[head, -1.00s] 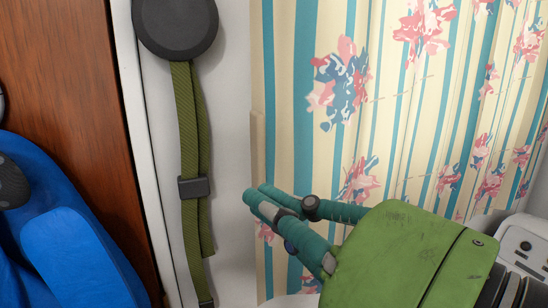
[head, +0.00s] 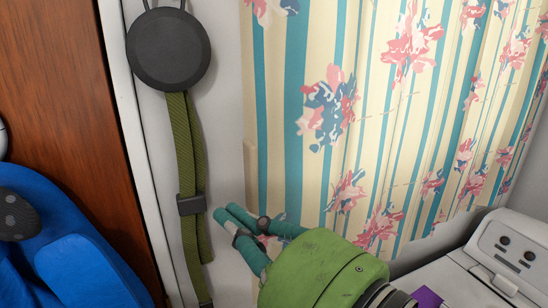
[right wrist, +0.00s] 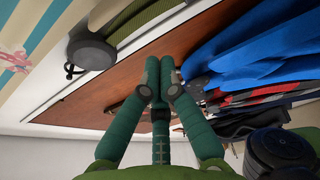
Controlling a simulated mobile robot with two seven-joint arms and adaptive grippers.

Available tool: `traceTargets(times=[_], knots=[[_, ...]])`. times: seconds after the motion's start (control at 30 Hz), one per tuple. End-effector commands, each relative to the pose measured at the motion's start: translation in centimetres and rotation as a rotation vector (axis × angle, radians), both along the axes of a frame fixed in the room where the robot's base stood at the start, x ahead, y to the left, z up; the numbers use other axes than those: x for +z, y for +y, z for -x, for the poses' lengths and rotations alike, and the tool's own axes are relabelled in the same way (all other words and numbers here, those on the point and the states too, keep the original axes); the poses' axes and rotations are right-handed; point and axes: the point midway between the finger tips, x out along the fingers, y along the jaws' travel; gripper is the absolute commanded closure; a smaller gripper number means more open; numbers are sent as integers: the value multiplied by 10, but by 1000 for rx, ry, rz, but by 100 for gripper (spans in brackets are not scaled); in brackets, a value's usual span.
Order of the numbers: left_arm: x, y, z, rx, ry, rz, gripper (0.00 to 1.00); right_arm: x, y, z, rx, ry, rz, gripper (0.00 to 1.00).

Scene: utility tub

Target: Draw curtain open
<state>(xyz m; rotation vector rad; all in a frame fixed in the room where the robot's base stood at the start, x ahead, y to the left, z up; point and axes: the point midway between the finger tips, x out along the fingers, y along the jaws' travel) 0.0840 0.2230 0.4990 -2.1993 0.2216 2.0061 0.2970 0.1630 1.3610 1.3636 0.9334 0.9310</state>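The curtain (head: 385,120) has cream and teal stripes with pink and blue flowers. It hangs spread across the right of the head view, and a corner of it shows at the upper left of the right wrist view (right wrist: 20,50). My right gripper (head: 222,216), green with teal fingers, is in front of the curtain's lower left edge. Its fingertips point left, past that edge, over the white wall. In the right wrist view its fingers (right wrist: 160,75) are together, with no cloth visible between them. I cannot tell if they touch the curtain. My left gripper is not in view.
A round black fixture (head: 168,50) with an olive strap (head: 185,150) hangs on the white wall left of the curtain. A brown wood panel (head: 50,90) and blue cloth (head: 70,245) are farther left. A white fixture (head: 510,250) stands at the lower right.

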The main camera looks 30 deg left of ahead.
Motion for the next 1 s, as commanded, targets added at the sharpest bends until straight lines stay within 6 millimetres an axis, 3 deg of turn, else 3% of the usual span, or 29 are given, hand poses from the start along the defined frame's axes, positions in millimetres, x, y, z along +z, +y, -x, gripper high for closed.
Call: traceTargets(times=[0.03, 0.1, 0.37, 0.63, 1.0], knots=[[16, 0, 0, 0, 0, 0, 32, 7, 6, -1, 3, 5, 2, 100], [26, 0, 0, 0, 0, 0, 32, 6, 13, -3, 3, 3, 3, 100], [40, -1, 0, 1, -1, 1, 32, 2, 58, -21, 1, 0, 2, 100], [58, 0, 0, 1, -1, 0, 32, 2, 37, -46, -3, -2, 2, 100], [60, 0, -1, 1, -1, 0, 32, -1, 31, -51, 2, -2, 1, 100]])
